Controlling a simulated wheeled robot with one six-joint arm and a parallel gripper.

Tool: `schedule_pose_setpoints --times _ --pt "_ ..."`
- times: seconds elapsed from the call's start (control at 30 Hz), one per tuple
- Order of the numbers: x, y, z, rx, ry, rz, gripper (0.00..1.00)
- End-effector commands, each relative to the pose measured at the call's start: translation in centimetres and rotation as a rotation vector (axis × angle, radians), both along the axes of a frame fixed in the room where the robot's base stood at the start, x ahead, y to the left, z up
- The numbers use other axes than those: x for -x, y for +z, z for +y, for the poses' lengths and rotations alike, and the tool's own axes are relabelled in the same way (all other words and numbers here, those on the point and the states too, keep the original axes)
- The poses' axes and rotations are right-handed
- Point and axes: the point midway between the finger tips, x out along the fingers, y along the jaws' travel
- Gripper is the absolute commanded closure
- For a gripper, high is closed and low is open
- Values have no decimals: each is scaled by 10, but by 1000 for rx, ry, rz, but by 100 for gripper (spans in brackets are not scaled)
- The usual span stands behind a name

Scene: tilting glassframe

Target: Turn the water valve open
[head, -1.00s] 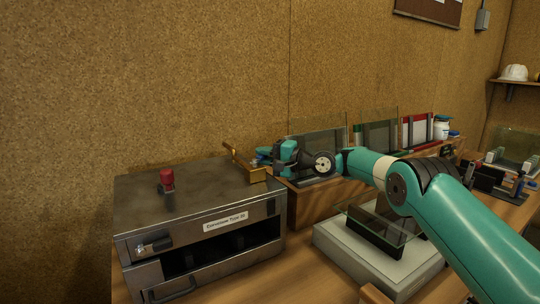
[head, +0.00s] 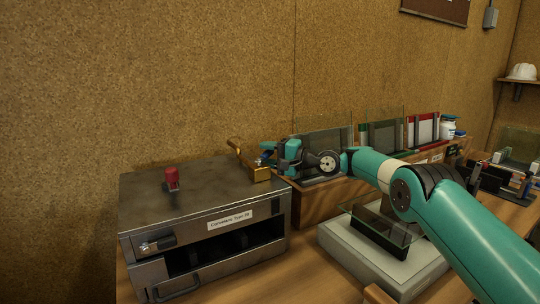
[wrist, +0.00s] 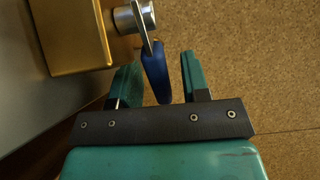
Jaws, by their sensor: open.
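The water valve has a brass body (wrist: 72,30) with a metal stem and a blue lever handle (wrist: 155,72) in the wrist view. In the head view the brass body (head: 258,172) stands at the right end of the grey metal cabinet's top. My gripper (wrist: 161,62) is open, with one teal finger on each side of the blue handle. The handle lies between the fingers, with a visible gap to the right finger; whether the left one touches it I cannot tell. In the head view my gripper (head: 270,155) is beside the brass body, and its fingers are small and partly hidden.
The metal cabinet (head: 143,192) carries a red-topped knob (head: 171,178). Glass frames (head: 382,137) stand in a row behind my arm. A pale block with a glass pane (head: 335,250) sits below my arm. The cork wall (wrist: 285,80) lies close beyond the gripper.

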Motion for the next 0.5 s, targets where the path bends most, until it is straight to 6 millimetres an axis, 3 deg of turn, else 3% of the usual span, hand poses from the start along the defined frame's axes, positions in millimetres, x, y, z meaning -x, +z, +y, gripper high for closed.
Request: schedule_pose_setpoints --times 0.27,0.5 --pt "6 -1 -17 1 -2 3 57" --pt "28 -3 -65 0 -6 2 57"
